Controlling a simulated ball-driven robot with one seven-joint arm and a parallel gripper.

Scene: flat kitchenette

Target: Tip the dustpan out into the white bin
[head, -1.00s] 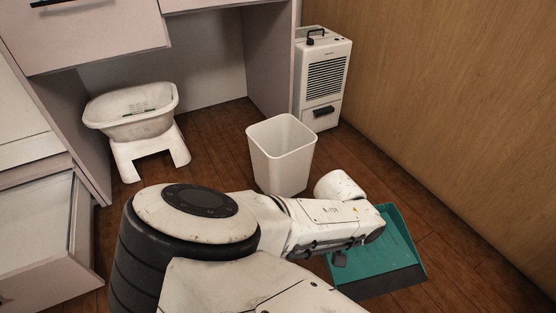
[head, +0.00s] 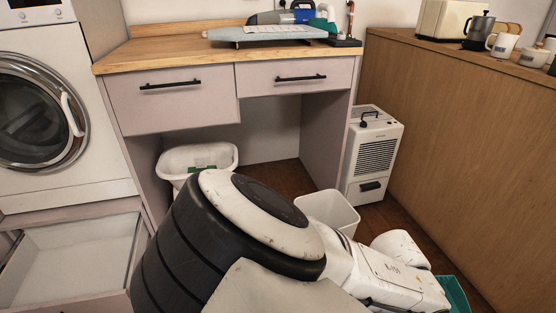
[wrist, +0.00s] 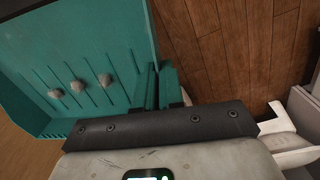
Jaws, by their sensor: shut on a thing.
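In the head view only a small teal part of the dustpan (head: 456,294) shows at the lower right, beyond my arm; the gripper is hidden there. The white bin (head: 328,212) stands open on the floor behind my arm, left of the dustpan. My arm hides its lower part.
A white heater-like unit (head: 375,155) stands behind the bin, beside the wooden cabinet (head: 455,150). A white tub (head: 197,158) sits under the desk (head: 185,52). An open drawer (head: 85,255) juts out at left. White shapes at the wrist view's lower right are unclear.

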